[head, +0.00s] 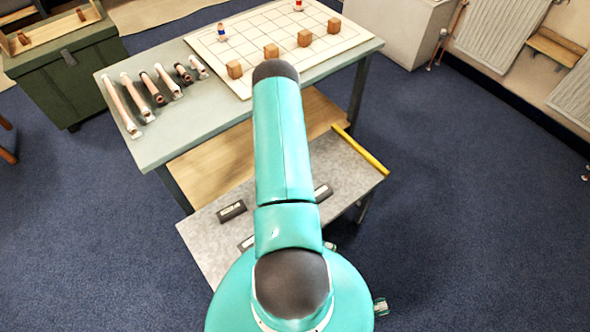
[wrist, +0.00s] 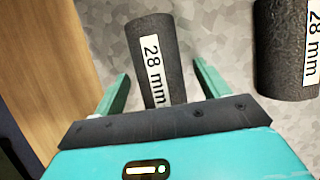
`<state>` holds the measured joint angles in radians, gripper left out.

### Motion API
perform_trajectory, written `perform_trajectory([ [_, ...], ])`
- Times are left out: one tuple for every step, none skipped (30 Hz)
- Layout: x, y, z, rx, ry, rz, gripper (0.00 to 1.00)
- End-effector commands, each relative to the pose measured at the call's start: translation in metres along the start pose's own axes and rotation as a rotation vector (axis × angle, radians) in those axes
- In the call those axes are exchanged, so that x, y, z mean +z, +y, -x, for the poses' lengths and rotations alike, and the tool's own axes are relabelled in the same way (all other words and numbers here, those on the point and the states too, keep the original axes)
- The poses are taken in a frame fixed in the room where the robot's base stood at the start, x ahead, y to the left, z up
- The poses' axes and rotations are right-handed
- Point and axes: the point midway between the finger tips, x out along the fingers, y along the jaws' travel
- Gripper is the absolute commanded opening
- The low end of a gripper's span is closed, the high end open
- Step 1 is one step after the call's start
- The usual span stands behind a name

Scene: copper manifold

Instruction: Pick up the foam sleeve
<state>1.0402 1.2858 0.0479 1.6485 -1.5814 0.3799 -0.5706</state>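In the wrist view a dark grey foam sleeve (wrist: 158,45) with a white "28 mm" label lies on the speckled grey top. My gripper (wrist: 161,73) is open, with one green finger on either side of the sleeve's near part. Gaps show between the fingers and the sleeve; its near end is hidden by the gripper body. A second "28 mm" sleeve (wrist: 284,45) lies to the right, outside the fingers. In the head view dark sleeves lie on the low grey table, one left of my arm (head: 232,210) and one partly behind it (head: 322,192). My arm hides the gripper there.
The low grey table (head: 200,236) has a yellow bar (head: 360,150) along its far right edge. A taller table (head: 165,145) behind holds several copper pipe pieces (head: 130,105) and a gridded board (head: 345,38) with wooden blocks. Blue floor is clear at the right.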

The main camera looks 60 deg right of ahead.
Motion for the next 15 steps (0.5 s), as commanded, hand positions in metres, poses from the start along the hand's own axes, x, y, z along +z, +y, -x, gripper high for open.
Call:
perform_trajectory([
  [0.0000,-0.0001,0.0001,0.000,0.000,0.000,0.67],
  [0.0000,0.0000,0.0001,0.000,0.000,0.000,0.61],
  [0.0000,0.0000,0.0002,0.000,0.000,0.000,0.53],
  [0.0000,0.0000,0.0002,0.000,0.000,0.000,0.47],
  [0.0000,0.0000,0.0002,0.000,0.000,0.000,0.41],
  [0.0000,0.0000,0.0003,0.000,0.000,0.000,0.33],
  [0.0000,0.0000,0.0003,0.000,0.000,0.000,0.27],
  [0.0000,0.0000,0.0003,0.000,0.000,0.000,0.27],
  [0.0001,0.0000,0.0004,0.000,0.000,0.000,0.27],
  [0.0001,0.0001,0.0004,0.000,0.000,0.000,0.27],
  [0.0000,0.0000,0.0004,0.000,0.000,0.000,0.27],
  [0.0000,0.0001,0.0004,0.000,0.000,0.000,0.27],
  [0.0000,0.0000,0.0004,0.000,0.000,0.000,0.27],
  [0.0001,0.0001,0.0005,0.000,0.000,0.000,0.27],
  [0.0002,0.0001,0.0008,0.000,0.000,0.000,0.27],
])
